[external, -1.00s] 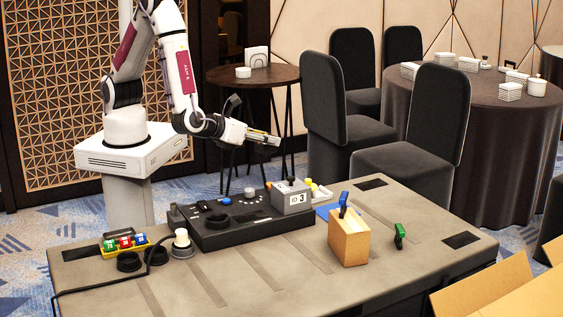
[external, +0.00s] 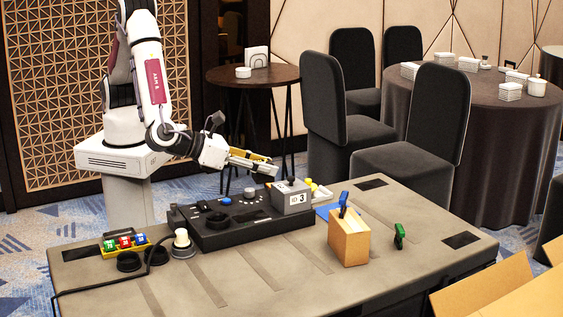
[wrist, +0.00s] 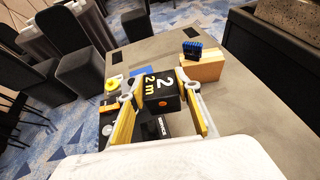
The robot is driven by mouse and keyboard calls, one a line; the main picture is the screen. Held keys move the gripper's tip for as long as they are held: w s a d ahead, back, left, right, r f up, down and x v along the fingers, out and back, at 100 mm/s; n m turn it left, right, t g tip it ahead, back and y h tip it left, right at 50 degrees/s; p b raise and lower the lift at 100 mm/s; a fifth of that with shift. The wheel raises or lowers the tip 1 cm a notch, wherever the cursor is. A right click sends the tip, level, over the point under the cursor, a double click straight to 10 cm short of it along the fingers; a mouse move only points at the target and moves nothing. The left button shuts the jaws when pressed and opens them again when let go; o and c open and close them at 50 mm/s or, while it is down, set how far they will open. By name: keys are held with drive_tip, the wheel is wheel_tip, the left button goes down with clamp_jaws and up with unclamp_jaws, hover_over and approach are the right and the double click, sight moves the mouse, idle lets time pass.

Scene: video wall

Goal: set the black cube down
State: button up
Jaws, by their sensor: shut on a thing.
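The black cube (wrist: 160,92) shows in the wrist view, marked with a large white 2 and yellow-green characters. My gripper (wrist: 160,100) has its two yellow fingers on either side of the cube and is shut on it. In the external view my gripper (external: 268,167) is above the back of the black console (external: 240,236), close to the grey box with the ID 3 label (external: 291,197). I cannot make out the cube in the external view. What lies directly under the cube is largely hidden.
A wooden block (external: 349,242) with a blue item on top (external: 343,203) stands right of the console. A green item (external: 399,236) is farther right. A yellow tray of coloured blocks (external: 125,244) sits at the left. The table's front middle (external: 270,280) is clear.

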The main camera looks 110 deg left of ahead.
drive_tip(key=d+m+t+h, duration=0.1)
drive_tip(key=d+m+h, duration=0.1)
drive_tip(key=d, duration=1)
wheel_tip(320, 180, down, 8)
drive_tip(key=shift+d, duration=0.25)
drive_tip(key=shift+s, duration=0.1)
drive_tip(key=shift+f, duration=3)
drive_tip(key=shift+f, duration=0.15)
drive_tip(key=shift+f, duration=1.75)
drive_tip(key=shift+f, duration=0.1)
